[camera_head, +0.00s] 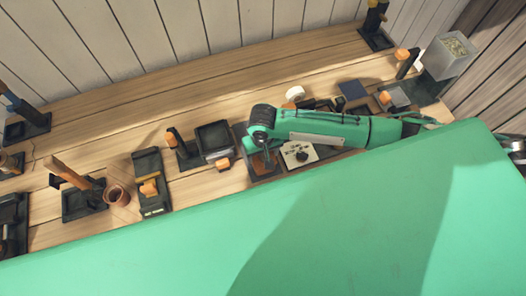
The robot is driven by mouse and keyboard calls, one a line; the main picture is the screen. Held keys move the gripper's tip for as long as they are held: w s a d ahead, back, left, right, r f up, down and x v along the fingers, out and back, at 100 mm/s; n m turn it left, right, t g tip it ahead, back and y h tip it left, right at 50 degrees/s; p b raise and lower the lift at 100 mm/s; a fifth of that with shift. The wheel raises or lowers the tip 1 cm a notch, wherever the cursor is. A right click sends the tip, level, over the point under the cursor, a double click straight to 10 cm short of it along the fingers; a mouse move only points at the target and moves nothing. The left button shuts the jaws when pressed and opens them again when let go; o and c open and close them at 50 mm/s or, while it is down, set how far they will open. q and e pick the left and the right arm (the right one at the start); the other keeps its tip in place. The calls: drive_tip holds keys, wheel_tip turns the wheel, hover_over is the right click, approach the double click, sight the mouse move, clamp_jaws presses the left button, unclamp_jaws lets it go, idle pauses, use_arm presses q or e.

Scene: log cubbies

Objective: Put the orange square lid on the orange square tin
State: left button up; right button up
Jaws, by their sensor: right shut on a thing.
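My right gripper (262,152) is at the end of the green arm that reaches in from the right. It points down over a dark tray (262,173) near the middle of the shelf. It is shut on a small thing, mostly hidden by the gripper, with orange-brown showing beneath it. I cannot tell for sure that this is the lid. Several small orange pieces stand on the shelf, including an orange block (222,164) left of the gripper and one more (148,188) further left. Which is the square tin is too small to tell. My left gripper is out of view.
A black tray (213,138) stands just left of the gripper, and a pale plate (299,155) with dark pieces to its right. A brown cup (117,195) is at the left. A grey bin (449,55) stands far right. The back middle of the shelf is clear.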

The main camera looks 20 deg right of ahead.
drive_tip(key=shift+f+p, duration=0.5)
drive_tip(key=shift+p, duration=0.15)
idle(0.9)
drive_tip(key=o, duration=1)
drive_tip(key=shift+r, duration=0.1)
wheel_tip(320, 180, up, 14)
drive_tip(key=b, duration=0.4)
drive_tip(key=shift+f, duration=0.2)
